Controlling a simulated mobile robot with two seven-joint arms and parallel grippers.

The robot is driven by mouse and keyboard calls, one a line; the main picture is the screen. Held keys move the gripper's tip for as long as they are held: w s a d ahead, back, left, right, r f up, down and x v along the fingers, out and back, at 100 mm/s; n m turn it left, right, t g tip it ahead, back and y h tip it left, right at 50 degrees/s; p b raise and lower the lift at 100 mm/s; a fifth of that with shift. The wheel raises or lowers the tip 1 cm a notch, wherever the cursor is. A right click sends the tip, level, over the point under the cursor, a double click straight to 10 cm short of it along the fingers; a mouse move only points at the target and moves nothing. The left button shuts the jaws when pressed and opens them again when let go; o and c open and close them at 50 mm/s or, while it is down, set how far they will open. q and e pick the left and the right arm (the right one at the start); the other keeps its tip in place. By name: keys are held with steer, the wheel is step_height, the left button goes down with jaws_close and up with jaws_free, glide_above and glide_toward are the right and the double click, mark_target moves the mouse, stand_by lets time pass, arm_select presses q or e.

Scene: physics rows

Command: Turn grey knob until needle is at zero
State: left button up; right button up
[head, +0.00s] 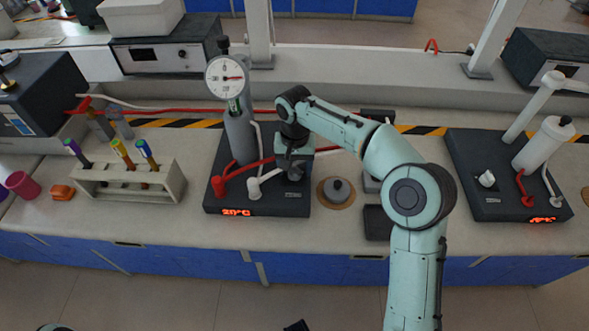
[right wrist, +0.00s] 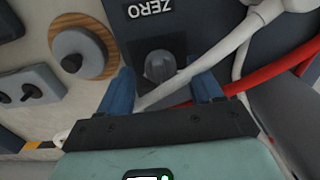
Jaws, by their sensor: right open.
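The white round dial (head: 220,66) tops a grey cylinder on a dark base (head: 224,199) in the head view. Its red needle points right, roughly level; a mark shows at the top of the face, but the figures are too small to read surely. My right gripper (head: 293,168) is over the right side of this base. In the right wrist view, the grey knob (right wrist: 160,66) lies between the two blue fingers of my open right gripper (right wrist: 164,78), with a gap on each side.
Red and white hoses (right wrist: 232,45) run close to the right finger. A grey weight on a wooden disc (head: 337,190) stands right of the base. A tube rack (head: 130,184) is to the left. A second dark device (head: 500,205) is far right.

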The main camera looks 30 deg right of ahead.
steer(key=shift+f, duration=0.4)
steer(key=c, duration=1.1)
steer(key=shift+o, duration=0.2)
steer(key=shift+r+n, duration=0.1)
steer(key=shift+n, duration=0.2)
steer(key=n+p, duration=0.2)
steer(key=shift+r+n+p, duration=0.1)
steer(key=shift+n+p, duration=0.2)
steer(key=shift+p, duration=0.05)
steer(key=n+p, duration=0.2)
steer(key=n, duration=0.1)
steer(key=shift+n+p, duration=0.75)
steer(key=shift+n, duration=0.55)
